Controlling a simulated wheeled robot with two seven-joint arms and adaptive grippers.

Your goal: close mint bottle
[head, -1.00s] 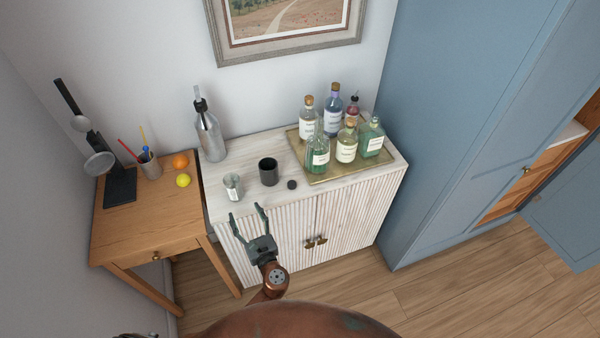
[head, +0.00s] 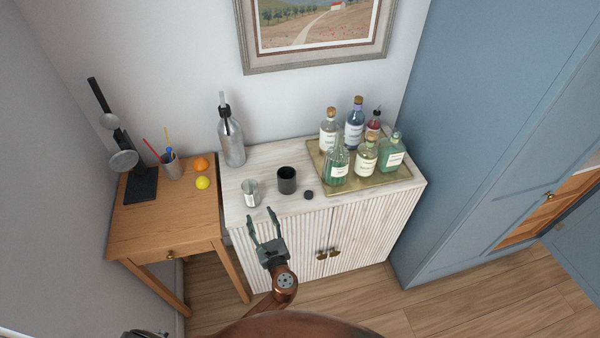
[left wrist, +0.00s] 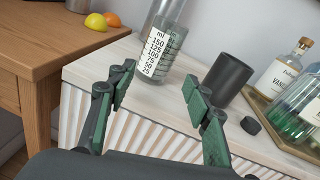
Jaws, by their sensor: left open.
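Two green bottles stand on the tray: one at the front left (head: 336,165) with no stopper that I can make out, one at the right (head: 392,152) with a top on. I cannot read which label says mint. A small dark round cap (head: 308,194) lies on the cabinet top, left of the tray; it also shows in the left wrist view (left wrist: 250,125). My left gripper (head: 263,222) is open and empty at the cabinet's front edge, in front of the measuring glass and left of the cap. My right gripper is not in view.
A measuring glass (head: 250,192) and a black cup (head: 287,180) stand near the cap. The brass tray (head: 370,186) holds several bottles. The wooden table (head: 150,225) is at left, the tall blue cupboard (head: 450,130) at right.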

